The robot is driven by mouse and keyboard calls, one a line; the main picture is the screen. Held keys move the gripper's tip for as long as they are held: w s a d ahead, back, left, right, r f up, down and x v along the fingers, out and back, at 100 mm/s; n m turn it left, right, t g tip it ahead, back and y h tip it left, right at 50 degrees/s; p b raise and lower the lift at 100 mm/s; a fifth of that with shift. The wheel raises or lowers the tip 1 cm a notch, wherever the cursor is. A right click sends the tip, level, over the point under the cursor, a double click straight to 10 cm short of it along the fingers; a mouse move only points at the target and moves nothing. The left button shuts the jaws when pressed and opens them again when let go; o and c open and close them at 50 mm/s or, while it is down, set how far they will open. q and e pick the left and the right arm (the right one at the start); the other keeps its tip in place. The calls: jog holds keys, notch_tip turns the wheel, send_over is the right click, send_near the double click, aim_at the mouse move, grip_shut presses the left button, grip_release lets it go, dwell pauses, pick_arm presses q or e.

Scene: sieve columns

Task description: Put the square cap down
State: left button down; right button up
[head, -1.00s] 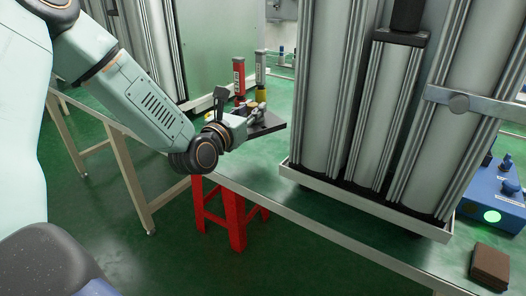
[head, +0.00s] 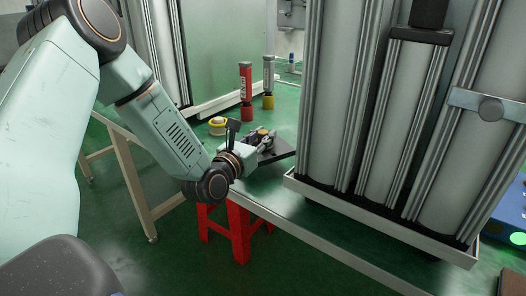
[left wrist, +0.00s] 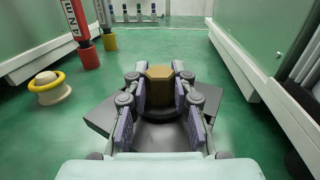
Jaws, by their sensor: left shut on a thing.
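The square cap (head: 277,153) is a dark flat plate with a brass-coloured knob, seen in the head view left of the large column unit. My left gripper (head: 262,142) is shut on the knob from the near left side. In the left wrist view the knob (left wrist: 159,86) sits between the two fingers (left wrist: 160,98), and dark plate corners show to both sides beneath them. The plate looks close to the green table top; whether it touches is hard to tell. My right gripper is not in view.
The column unit (head: 385,120) stands close to the right of the cap. A yellow and white ring-like piece (head: 218,126), a red tube (head: 246,92) and a yellow-based tube (head: 268,82) stand behind. A red stool (head: 238,235) is below the table edge.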

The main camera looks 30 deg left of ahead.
aim_at(263, 152)
pick_arm(q)
jog(key=shift+s+d+f+b, duration=0.15)
jog(key=shift+f+b, duration=0.4)
jog(key=shift+f, duration=1.05)
jog(key=shift+w, duration=0.25)
jog(key=shift+s, duration=0.15)
jog(key=shift+f+b, duration=0.4)
jog(key=shift+b, duration=0.1)
jog(key=shift+f, duration=0.1)
jog(key=shift+b, duration=0.3)
jog(key=c, duration=1.1)
grip_release()
jog(key=shift+f, duration=0.15)
